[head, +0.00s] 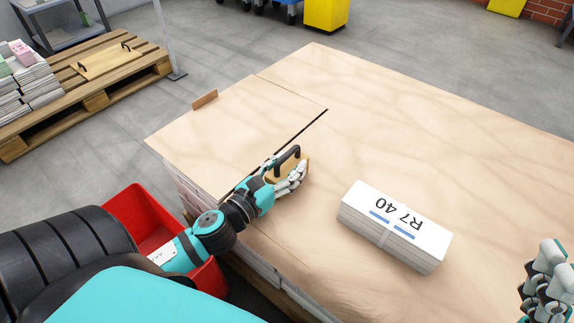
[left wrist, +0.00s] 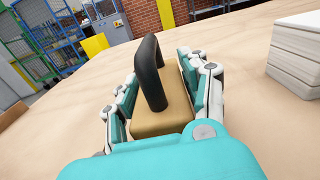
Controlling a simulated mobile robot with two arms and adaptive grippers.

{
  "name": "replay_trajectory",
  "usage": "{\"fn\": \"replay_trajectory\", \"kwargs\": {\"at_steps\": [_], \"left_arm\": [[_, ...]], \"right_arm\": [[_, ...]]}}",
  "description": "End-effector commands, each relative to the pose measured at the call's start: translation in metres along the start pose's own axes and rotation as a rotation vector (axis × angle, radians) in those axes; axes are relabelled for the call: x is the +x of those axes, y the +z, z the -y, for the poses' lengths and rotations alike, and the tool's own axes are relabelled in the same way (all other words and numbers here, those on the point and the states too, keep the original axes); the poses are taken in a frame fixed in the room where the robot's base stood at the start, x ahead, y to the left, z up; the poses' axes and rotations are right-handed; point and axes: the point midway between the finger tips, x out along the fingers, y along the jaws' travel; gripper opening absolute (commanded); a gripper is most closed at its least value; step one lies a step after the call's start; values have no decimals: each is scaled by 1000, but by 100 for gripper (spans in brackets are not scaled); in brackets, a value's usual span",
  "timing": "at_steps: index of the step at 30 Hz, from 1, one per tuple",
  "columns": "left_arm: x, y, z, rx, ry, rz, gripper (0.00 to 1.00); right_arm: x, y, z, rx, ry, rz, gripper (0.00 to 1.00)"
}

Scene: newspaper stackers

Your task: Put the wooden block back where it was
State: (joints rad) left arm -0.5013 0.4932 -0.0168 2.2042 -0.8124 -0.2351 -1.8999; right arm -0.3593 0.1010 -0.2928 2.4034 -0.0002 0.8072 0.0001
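The wooden block (head: 304,168) is light wood with a black arched handle. It is at my left gripper (head: 284,178), over the near left part of the wooden board. In the left wrist view the block (left wrist: 163,121) lies between the fingers of my left gripper (left wrist: 160,95), which close on its two sides, with the handle standing up between them. Whether its underside touches the board is hidden. My right gripper (head: 546,285) is at the lower right edge, partly cut off and apart from the block. Its finger opening is unclear.
A dark slot (head: 300,127) and a small brown strip (head: 205,98) lie farther back. A red bin (head: 140,207) stands below the left edge.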

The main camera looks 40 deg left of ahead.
Motion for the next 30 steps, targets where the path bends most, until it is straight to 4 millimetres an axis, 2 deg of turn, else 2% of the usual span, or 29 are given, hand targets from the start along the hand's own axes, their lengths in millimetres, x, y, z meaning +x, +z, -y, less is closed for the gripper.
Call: {"fn": "replay_trajectory", "kwargs": {"at_steps": [1, 4, 15, 22, 30], "left_arm": [[0, 0, 0, 0, 0, 0, 54], [0, 0, 0, 0, 0, 0, 66], [-2, 3, 0, -2, 0, -1, 66], [-41, 0, 0, -5, 5, -5, 66], [-96, 0, -1, -2, 6, -5, 66]], "right_arm": [[0, 0, 0, 0, 0, 1, 100], [0, 0, 0, 0, 0, 2, 100], [2, 4, 0, -1, 0, 26, 100], [0, 6, 0, -1, 1, 29, 100], [-6, -18, 2, 8, -1, -105, 100]]}}
